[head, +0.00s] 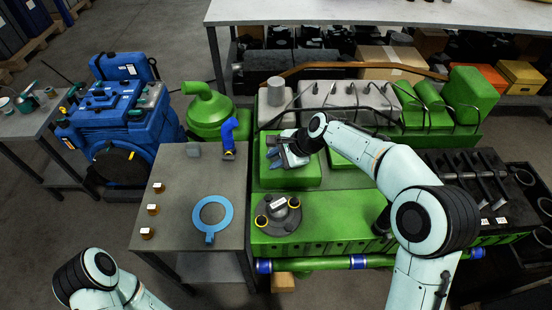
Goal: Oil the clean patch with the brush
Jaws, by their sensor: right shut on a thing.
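I cannot pick out a clean patch on the green surface. My left arm comes in at the bottom left, and its gripper is out of the picture.
A grey table (180,225) left of the engine holds a blue ring (197,222), a blue elbow pipe (228,138) and several small brown pieces. A grey flange (277,213) sits on the engine's front. Thin dark pipes rise behind my right gripper.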

